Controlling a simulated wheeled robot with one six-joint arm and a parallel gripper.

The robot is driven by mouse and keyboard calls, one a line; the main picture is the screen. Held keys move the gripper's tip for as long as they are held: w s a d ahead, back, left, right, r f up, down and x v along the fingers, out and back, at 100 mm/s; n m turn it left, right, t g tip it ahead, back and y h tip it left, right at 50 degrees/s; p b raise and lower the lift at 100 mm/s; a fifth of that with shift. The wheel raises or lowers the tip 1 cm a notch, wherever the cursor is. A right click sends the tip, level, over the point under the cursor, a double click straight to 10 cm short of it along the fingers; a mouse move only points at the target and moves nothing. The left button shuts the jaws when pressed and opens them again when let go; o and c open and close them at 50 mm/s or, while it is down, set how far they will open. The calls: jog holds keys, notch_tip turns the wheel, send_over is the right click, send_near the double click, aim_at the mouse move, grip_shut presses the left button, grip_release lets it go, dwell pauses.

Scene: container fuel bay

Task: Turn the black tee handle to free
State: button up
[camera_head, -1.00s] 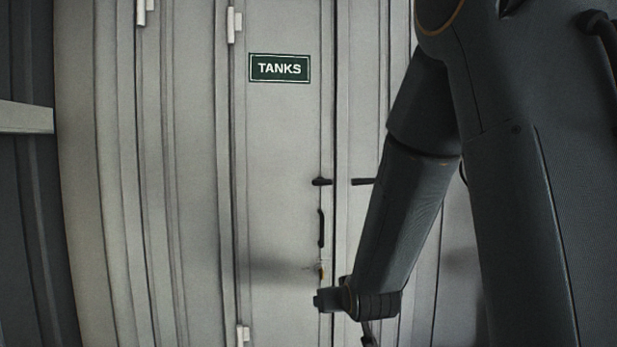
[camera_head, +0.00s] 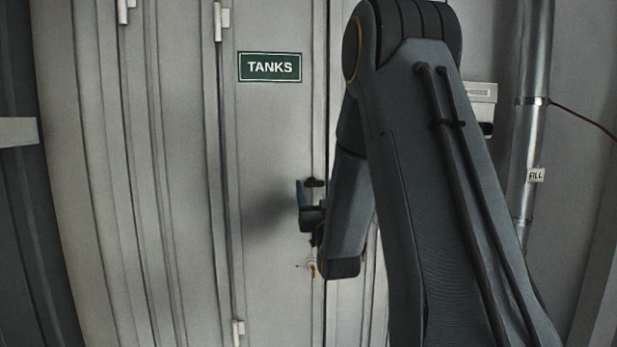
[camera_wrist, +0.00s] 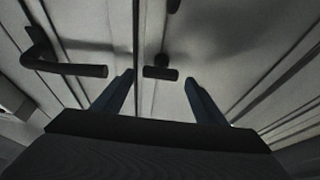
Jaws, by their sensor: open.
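The black tee handle (camera_head: 314,182) is a short dark bar on the grey door marked TANKS, partly hidden behind my gripper (camera_head: 302,192) in the head view. In the wrist view the tee handle (camera_wrist: 161,73) lies crosswise, close to the door seam, and appears between the two blue fingertips. My gripper (camera_wrist: 159,79) is open, with one finger on each side of the bar in the picture. I cannot tell how far the fingertips are from the handle; no contact shows.
A longer dark lever (camera_wrist: 70,67) stands across the seam, left in the wrist view. The TANKS sign (camera_head: 269,67) is higher on the door.

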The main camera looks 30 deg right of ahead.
aim_at(315, 183)
jog(key=shift+p+x, duration=0.7)
jog(key=shift+x, duration=1.4)
